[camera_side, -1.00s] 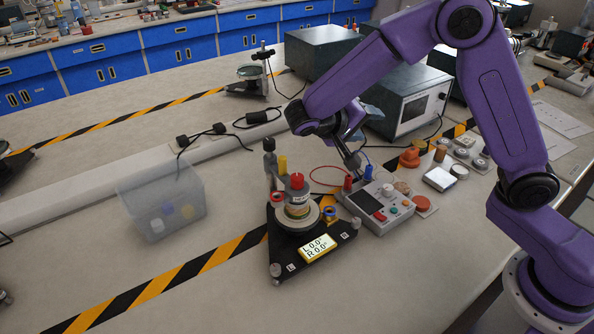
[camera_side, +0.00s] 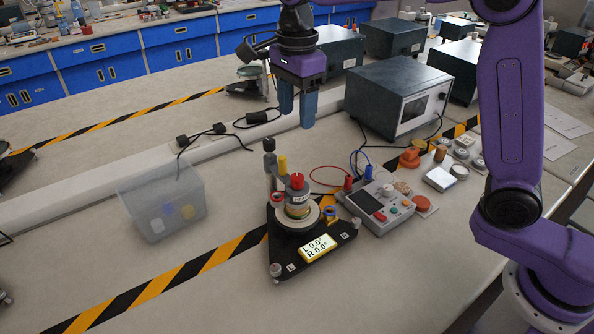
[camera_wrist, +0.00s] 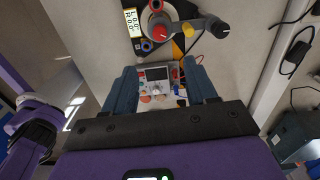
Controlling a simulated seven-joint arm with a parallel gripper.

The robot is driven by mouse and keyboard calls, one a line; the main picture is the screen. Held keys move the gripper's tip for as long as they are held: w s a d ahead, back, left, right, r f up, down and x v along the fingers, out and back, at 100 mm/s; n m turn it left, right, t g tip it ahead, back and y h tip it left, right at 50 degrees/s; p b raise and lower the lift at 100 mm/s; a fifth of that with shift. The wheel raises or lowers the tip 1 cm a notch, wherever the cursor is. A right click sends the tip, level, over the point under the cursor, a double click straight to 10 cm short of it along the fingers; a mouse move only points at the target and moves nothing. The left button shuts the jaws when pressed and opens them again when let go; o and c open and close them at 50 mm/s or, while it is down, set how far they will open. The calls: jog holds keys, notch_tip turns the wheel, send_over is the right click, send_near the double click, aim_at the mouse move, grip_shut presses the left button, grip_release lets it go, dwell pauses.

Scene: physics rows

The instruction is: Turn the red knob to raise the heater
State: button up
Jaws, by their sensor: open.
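In the wrist view the red knob (camera_wrist: 159,33) shows from above with a white mark. A yellow-framed display (camera_side: 317,248) on the base reads L 0.0, R 0.0; it also shows in the wrist view (camera_wrist: 132,22). My gripper (camera_side: 297,118) points down, open and empty, in the air above and beyond the knob in the side view. Its two blue fingers (camera_wrist: 160,85) are apart, with nothing between them. I cannot tell which part is the heater.
A control box (camera_side: 380,208) with red and blue leads sits to the right. A clear bin (camera_side: 162,205) stands left. The table front is free.

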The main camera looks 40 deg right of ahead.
aim_at(297, 177)
notch_tip(297, 177, down, 15)
jog(key=shift+f, duration=0.15)
dwell(0.4)
jog(key=c, duration=1.1)
